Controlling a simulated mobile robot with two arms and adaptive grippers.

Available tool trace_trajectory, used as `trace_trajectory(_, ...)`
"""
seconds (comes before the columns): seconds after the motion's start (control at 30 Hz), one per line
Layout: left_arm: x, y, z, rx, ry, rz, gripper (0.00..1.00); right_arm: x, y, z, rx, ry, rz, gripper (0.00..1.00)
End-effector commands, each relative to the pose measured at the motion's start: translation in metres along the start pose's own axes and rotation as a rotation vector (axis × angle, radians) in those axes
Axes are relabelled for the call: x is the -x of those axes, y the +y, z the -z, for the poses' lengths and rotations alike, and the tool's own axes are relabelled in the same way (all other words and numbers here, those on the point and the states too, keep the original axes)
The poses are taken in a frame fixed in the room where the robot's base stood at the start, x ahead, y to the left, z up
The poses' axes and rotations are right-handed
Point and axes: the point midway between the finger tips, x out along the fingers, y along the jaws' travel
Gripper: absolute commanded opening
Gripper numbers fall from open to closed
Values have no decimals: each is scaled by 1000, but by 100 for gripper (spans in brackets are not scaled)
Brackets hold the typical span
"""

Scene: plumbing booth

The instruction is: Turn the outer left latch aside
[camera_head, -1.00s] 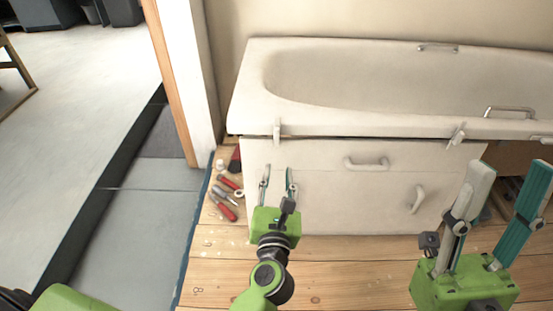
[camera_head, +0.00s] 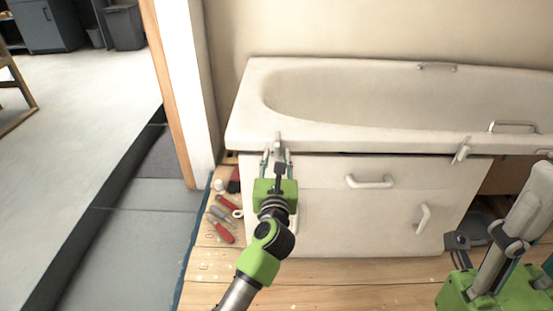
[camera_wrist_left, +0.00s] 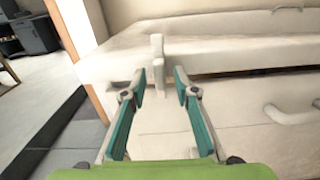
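The outer left latch (camera_head: 278,143) is a small white upright tab on the bathtub rim, near the left end of the white front panel (camera_head: 330,215). In the left wrist view the latch (camera_wrist_left: 158,62) stands upright just beyond the fingertips. My left gripper (camera_head: 276,158) is open, its two fingers apart on either side of the latch's lower part; whether they touch it is not clear. My right gripper (camera_head: 530,235) is at the lower right, partly cut off, away from the panel, with its fingers apart.
A second latch (camera_head: 461,151) is on the rim to the right. Hand tools (camera_head: 222,225) lie on the wooden floor (camera_head: 330,280) left of the panel. The bathtub (camera_head: 380,100) rises behind.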

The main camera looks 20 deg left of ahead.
Motion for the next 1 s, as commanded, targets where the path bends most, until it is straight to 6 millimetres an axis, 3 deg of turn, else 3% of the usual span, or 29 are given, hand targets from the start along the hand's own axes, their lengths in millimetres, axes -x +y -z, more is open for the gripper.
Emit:
trace_trajectory(0.43, -11, 1, 0, 0, 0, -1, 28, -5, 0, 1, 2, 18, 5, 40)
trace_trajectory(0.53, -10, 1, 0, 0, 0, -1, 2, -5, 0, 1, 2, 18, 5, 40)
trace_trajectory(0.57, -10, 1, 0, 0, 0, -1, 0, -5, 0, 1, 2, 18, 4, 40)
trace_trajectory(1.0, -10, 0, -2, -52, 3, -1, 0, -5, 1, 3, -1, -5, -5, 40)
